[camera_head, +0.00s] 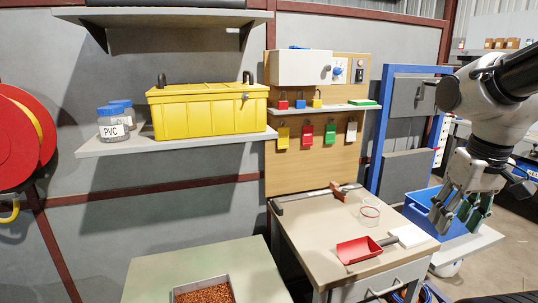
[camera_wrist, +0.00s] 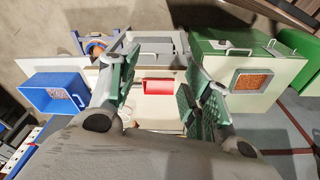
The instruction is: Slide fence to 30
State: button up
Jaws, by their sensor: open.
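A dark straight bar (camera_head: 305,198) lies along the back of the wooden-topped bench. A reddish-brown block (camera_head: 339,191), which looks like the fence, sits on the bar near its right end. Scale marks are too small to read. My gripper (camera_head: 459,213) hangs at the right, in front of the blue bin and clear of the bar, with its fingers apart and empty. In the wrist view its open fingers (camera_wrist: 160,62) frame the bench from above, and I cannot make out the fence there.
A red scoop (camera_head: 359,249), a clear glass (camera_head: 370,212) and a white pad (camera_head: 410,236) stand on the bench (camera_head: 310,236). A blue bin (camera_wrist: 45,98) is beside it. A tray of copper granules (camera_head: 174,293) sits on the green table. A shelf with a yellow box (camera_head: 208,112) hangs above.

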jog(key=s+r+t, duration=0.1)
jog(key=r, duration=0.1)
jog(key=s+r+t, duration=0.1)
jog(key=shift+s+d+r+t, duration=0.15)
jog(key=shift+s+r+t, duration=0.15)
jog(key=shift+s+r, duration=0.1)
jog(key=shift+f, duration=0.1)
jog(key=shift+c, duration=0.5)
dwell(1.7)
